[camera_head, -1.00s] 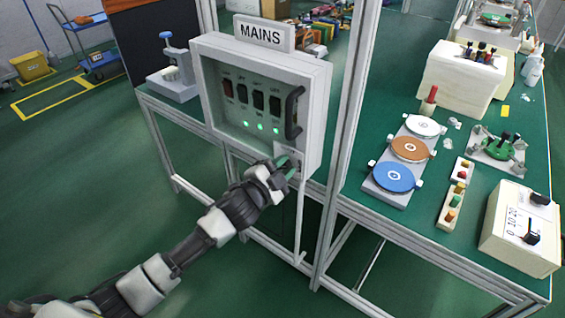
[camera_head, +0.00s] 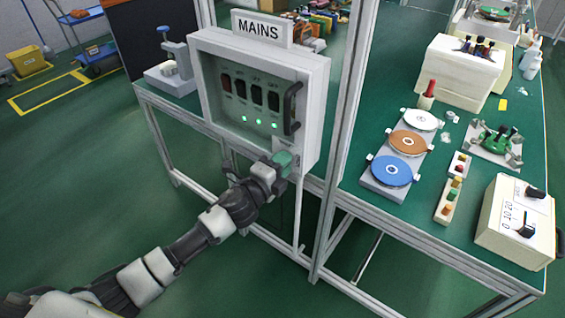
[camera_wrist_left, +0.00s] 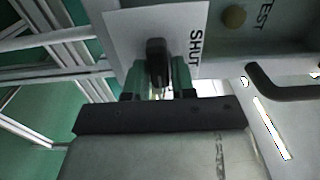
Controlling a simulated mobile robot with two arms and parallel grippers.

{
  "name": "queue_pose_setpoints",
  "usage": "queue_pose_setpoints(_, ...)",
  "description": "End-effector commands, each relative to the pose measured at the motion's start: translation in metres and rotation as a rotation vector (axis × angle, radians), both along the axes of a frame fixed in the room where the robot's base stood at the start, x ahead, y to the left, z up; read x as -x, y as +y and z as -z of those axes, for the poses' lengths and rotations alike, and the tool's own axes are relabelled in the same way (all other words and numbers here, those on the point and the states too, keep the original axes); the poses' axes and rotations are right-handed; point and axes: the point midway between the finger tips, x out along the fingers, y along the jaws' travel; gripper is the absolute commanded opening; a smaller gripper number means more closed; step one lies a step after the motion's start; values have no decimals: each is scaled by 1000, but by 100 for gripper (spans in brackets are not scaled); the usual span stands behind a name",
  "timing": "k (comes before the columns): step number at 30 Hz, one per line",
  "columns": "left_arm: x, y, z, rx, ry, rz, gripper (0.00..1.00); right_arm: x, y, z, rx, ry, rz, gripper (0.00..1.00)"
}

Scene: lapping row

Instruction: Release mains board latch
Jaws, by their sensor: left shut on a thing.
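The mains board (camera_head: 312,112) is a grey box with a MAINS sign (camera_head: 260,28) on top and a clear front over a row of dark switches. Several green lights glow below the switches. A dark handle (camera_head: 292,108) is on its right side. My left gripper (camera_head: 284,162) is at the board's lower right corner. In the left wrist view its green fingers (camera_wrist_left: 158,80) are on both sides of a small black latch (camera_wrist_left: 156,56) and shut on it. The latch stands on a pale plate (camera_wrist_left: 125,35) marked SHUT. In the head view the gripper hides the latch.
A round button (camera_wrist_left: 234,16) beside the word TEST is near the latch. A metal frame post (camera_head: 345,110) stands just right of the board. The green bench (camera_head: 425,240) holds discs, a control box (camera_head: 515,225) and small fixtures. A grey stand (camera_head: 172,75) is left of the board.

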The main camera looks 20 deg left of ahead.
Motion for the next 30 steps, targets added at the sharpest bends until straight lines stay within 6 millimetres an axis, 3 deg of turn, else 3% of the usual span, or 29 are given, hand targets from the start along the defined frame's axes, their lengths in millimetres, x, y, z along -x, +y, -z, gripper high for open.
queue_pose_setpoints(15, 0, -1, 1, -17, -5, 2, 1, 0, 0, 0, 0, 0, 0, 43)
queue_pose_setpoints(16, 0, -1, 1, -17, -5, 2, 30, 0, 0, 0, 0, 0, 0, 43)
queue_pose_setpoints(19, 0, 0, 1, -16, -5, 1, 45, 0, 0, 0, 0, 0, 0, 43)
queue_pose_setpoints(30, 6, 2, 1, -15, -5, 1, 45, 0, 0, 1, 0, 1, 0, 43)
